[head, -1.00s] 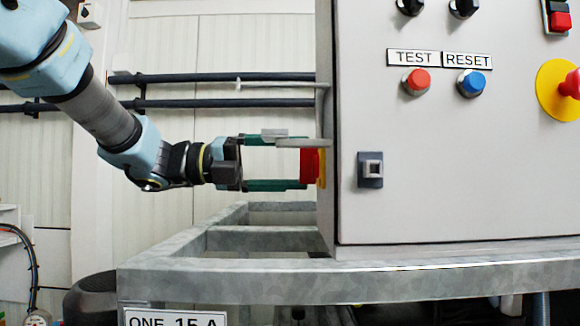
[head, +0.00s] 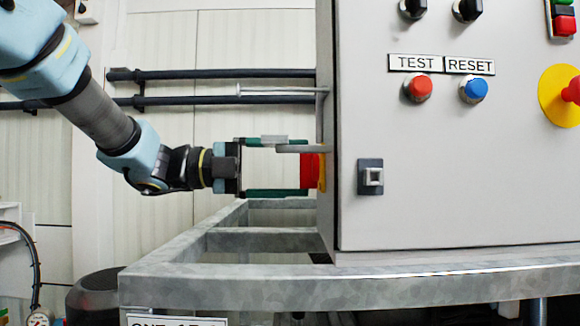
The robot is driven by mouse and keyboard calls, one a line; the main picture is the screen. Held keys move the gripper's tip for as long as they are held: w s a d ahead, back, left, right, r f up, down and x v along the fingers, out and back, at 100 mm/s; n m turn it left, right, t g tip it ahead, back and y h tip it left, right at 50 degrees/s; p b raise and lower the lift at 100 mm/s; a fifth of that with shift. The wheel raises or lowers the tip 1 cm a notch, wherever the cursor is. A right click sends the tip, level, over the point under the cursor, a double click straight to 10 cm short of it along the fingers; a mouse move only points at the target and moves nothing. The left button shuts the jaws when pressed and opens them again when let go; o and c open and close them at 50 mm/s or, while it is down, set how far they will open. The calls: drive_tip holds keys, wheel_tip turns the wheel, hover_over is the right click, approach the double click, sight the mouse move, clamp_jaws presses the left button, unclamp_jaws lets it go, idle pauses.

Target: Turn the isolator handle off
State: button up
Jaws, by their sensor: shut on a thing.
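The isolator handle (head: 310,171) is red on a yellow plate, on the left side of the grey control cabinet (head: 450,210). My gripper (head: 290,169) reaches it from the left, with green fingers above and below the red handle. The fingers are shut on the handle. A grey bracket (head: 300,149) sticks out from the cabinet side and partly covers the upper finger and the handle's top. The handle is seen edge-on, so its exact turn angle is hard to tell.
The cabinet front carries a red TEST button (head: 418,88), a blue RESET button (head: 473,87), a yellow-and-red stop button (head: 562,94) and a latch (head: 370,177). A galvanised frame (head: 350,285) runs below. Dark pipes (head: 220,76) cross the back wall.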

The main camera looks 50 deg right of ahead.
idle(0.3)
drive_tip(key=o, duration=1.2)
drive_tip(key=shift+c, duration=0.2)
drive_tip(key=shift+w, duration=0.1)
drive_tip(key=b+v, duration=0.1)
drive_tip(key=v, duration=0.9)
drive_tip(key=shift+w+a, duration=0.25)
drive_tip(key=shift+a, duration=0.05)
